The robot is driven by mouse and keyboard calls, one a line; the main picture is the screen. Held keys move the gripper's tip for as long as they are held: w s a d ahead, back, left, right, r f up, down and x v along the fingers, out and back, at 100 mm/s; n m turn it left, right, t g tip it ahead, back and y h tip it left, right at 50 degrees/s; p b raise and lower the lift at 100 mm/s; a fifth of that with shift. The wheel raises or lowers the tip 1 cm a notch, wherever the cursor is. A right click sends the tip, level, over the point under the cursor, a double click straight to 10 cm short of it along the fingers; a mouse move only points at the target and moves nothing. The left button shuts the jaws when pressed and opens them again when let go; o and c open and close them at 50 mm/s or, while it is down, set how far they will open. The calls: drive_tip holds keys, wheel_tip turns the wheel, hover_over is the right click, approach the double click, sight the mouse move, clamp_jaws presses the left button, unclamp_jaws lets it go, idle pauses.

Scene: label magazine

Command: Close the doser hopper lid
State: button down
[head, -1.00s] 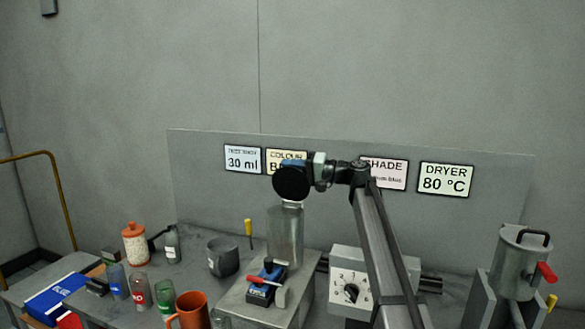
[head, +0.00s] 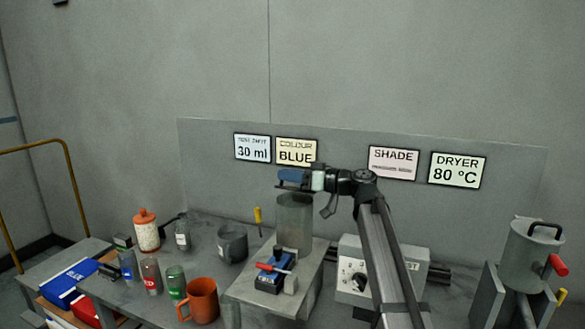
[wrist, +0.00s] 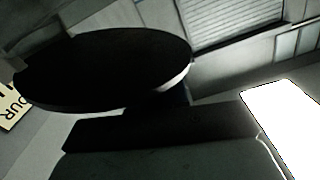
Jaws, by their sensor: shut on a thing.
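The doser hopper (head: 294,223) is a grey, see-through cylinder standing on the grey doser block in the middle of the bench. Its lid (head: 294,188) is a thin dark disc, seen nearly edge-on, lying roughly flat just over the hopper's top. I cannot tell whether it touches the rim. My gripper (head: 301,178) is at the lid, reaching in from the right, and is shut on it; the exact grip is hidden. In the wrist view the lid (wrist: 105,68) is a large black disc beyond the dark gripper body.
A blue device with a red lever (head: 273,273) sits in front of the hopper. A dial box (head: 352,270) stands right of it. An orange mug (head: 200,300), a grey mug (head: 232,243) and bottles stand left. A sign panel (head: 335,150) is behind.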

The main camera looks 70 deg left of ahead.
drive_tip(key=f+n, duration=0.1)
drive_tip(key=s+d+f+n, duration=0.1)
drive_tip(key=n, duration=0.1)
drive_tip(key=shift+d+f+n, duration=0.15)
drive_tip(key=shift+f+n, duration=0.15)
drive_tip(key=shift+f, duration=0.1)
drive_tip(key=shift+s+d+f, duration=0.15)
drive_tip(key=shift+f, duration=0.35)
drive_tip(key=c, duration=1.2)
unclamp_jaws()
drive_tip(key=shift+s, duration=0.1)
drive_tip(key=shift+d, duration=0.1)
drive_tip(key=v, duration=1.3)
drive_tip(key=shift+w+d, duration=0.25)
drive_tip(key=shift+w, duration=0.05)
